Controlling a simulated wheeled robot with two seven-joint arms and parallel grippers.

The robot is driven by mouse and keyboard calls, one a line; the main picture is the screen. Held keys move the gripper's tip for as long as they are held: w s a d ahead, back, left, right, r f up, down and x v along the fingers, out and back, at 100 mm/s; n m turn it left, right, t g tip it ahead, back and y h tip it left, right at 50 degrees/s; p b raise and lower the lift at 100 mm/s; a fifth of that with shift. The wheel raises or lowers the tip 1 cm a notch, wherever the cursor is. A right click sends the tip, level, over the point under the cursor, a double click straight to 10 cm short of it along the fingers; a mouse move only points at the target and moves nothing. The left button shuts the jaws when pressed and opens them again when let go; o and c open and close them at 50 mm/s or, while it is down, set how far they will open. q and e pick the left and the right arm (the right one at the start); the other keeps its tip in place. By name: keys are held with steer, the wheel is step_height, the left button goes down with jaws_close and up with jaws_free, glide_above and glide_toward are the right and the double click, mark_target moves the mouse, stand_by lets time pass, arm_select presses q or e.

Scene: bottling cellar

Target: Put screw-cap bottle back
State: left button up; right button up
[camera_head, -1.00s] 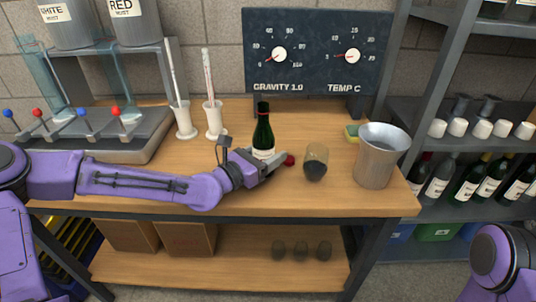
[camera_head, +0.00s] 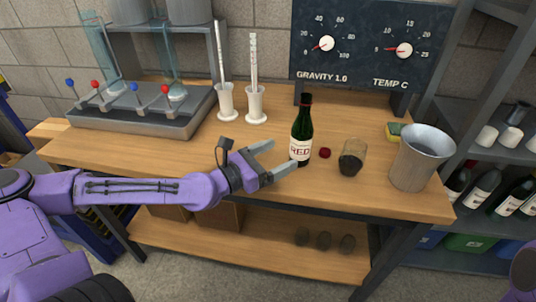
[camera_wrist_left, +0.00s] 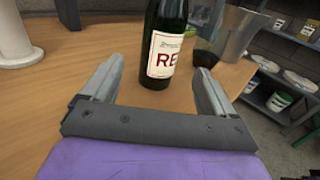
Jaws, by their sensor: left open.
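The green bottle (camera_head: 301,140) with a white label reading RED and a dark red neck top stands upright near the front of the wooden bench. It also shows in the left wrist view (camera_wrist_left: 164,50), ahead of the fingers, its top cut off. My left gripper (camera_head: 284,156) is open and empty, just left of the bottle and pointing toward it. In the left wrist view the bottle lies between the lines of the two fingers (camera_wrist_left: 159,72), a little beyond their tips. A small dark red cap (camera_head: 325,153) lies right of the bottle. My right gripper is out of view.
Right of the cap stand a glass with dark contents (camera_head: 352,157) and a metal bucket (camera_head: 421,158), with a sponge (camera_head: 394,131) behind. Two white cylinder stands (camera_head: 256,104) and a lever rack (camera_head: 145,112) are on the left. A shelf with bottles (camera_head: 483,188) is at right.

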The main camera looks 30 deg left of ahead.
arm_select(q)
steer(key=shift+s+a+r+p, duration=0.2)
steer(key=shift+s+a+p, duration=0.35)
steer(key=shift+s, duration=0.1)
steer(key=shift+s+f, duration=0.15)
steer(key=shift+s, duration=0.25)
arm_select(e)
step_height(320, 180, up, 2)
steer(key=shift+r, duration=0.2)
